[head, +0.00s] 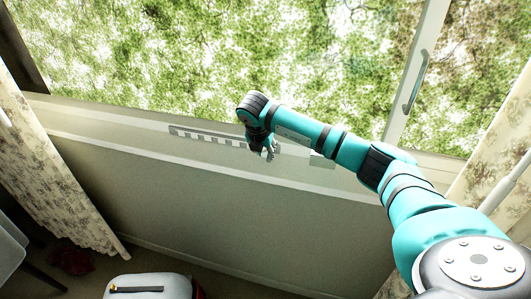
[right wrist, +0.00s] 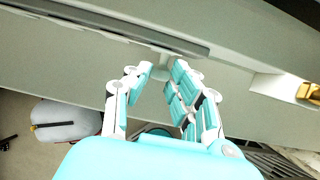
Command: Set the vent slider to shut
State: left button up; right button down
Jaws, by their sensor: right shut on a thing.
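The vent (head: 205,137) is a pale strip with a row of dark slots, set along the ledge below the window. Its right part is hidden behind my right gripper. My right gripper (head: 265,150) is at the right end of the visible slots. In the right wrist view the gripper (right wrist: 160,82) has its fingers on both sides of a small pale knob of the vent slider (right wrist: 165,64), under a long grey rail (right wrist: 110,25). It is shut on this knob, which is partly hidden by the fingers. My left gripper is in neither view.
A window with a handle (head: 416,85) rises behind the ledge. Patterned curtains hang at the left (head: 45,170) and right. A pale suitcase (head: 150,288) is on the floor at the bottom left. A brass-coloured thing (right wrist: 308,92) shows at the right wrist view's right edge.

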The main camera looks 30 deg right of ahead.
jog(key=shift+w+a+f, duration=0.1)
jog(key=shift+w+a, duration=0.15)
jog(key=shift+w, duration=0.05)
jog(key=shift+r, duration=0.2)
jog(key=c, duration=1.2)
grip_release()
jog(key=shift+w+a+f, duration=0.1)
jog(key=v, duration=1.2)
